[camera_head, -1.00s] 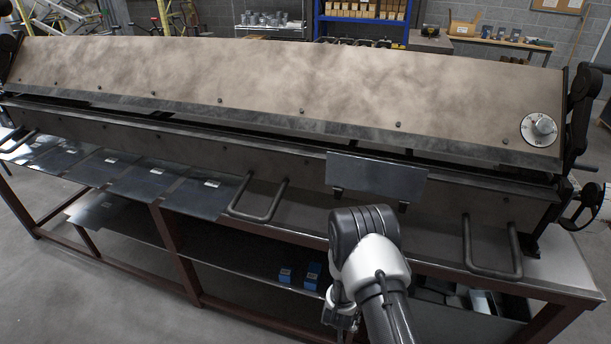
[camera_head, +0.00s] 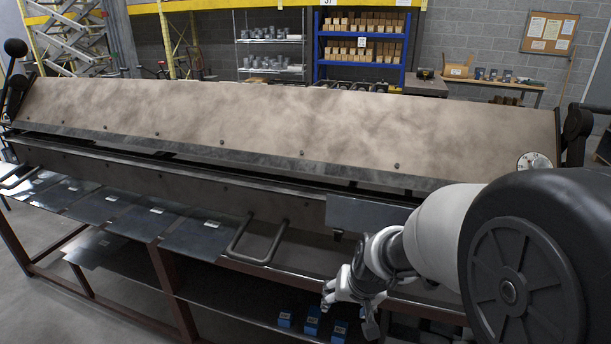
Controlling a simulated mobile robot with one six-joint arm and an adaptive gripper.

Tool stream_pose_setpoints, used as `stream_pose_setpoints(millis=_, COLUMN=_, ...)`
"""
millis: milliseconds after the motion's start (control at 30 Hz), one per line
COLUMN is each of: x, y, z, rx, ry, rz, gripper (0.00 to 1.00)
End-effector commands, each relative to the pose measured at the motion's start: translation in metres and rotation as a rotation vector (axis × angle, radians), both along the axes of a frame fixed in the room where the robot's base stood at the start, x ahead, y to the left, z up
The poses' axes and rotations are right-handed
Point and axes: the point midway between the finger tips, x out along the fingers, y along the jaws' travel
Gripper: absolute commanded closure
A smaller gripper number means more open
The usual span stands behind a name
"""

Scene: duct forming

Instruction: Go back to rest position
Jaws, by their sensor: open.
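My gripper (camera_head: 350,310) is at the lower middle of the head view, in front of the sheet-metal bending brake (camera_head: 230,122) and low beside its front edge. Its fingers are spread and nothing shows between them. My arm reaches in from the right and covers the brake's right front. A flat grey metal sheet (camera_head: 360,213) sticks out from the brake's front just above my gripper, its right part hidden by my arm. The dial (camera_head: 534,161) at the brake's right end is partly covered.
Several metal sheets (camera_head: 110,207) lie on the front left shelf. A bent handle (camera_head: 258,240) juts out left of my gripper. Small blue boxes (camera_head: 312,318) sit on the lower shelf near my gripper. Open floor (camera_head: 60,315) lies at the lower left.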

Motion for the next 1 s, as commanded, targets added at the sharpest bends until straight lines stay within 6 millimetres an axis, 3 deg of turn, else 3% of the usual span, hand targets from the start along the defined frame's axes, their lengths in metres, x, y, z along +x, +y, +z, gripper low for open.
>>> stream_pose_setpoints(millis=33, x=-0.015, y=-0.003, z=0.025, rx=-0.003, ry=-0.013, rz=0.012, gripper=0.39)
stream_pose_setpoints(millis=100, x=-0.038, y=-0.007, z=0.050, rx=-0.010, ry=-0.015, rz=0.031, gripper=0.39)
stream_pose_setpoints(millis=300, x=-0.112, y=-0.021, z=0.104, rx=-0.049, ry=-0.019, rz=0.074, gripper=0.39)
stream_pose_setpoints(millis=433, x=-0.164, y=-0.032, z=0.125, rx=-0.084, ry=-0.020, rz=0.089, gripper=0.39)
stream_pose_setpoints(millis=600, x=-0.217, y=-0.044, z=0.134, rx=-0.126, ry=-0.014, rz=0.094, gripper=0.39)
stream_pose_setpoints(millis=800, x=-0.244, y=-0.051, z=0.134, rx=-0.151, ry=-0.009, rz=0.092, gripper=0.39)
stream_pose_setpoints(millis=1000, x=-0.245, y=-0.051, z=0.134, rx=-0.152, ry=-0.008, rz=0.092, gripper=0.39)
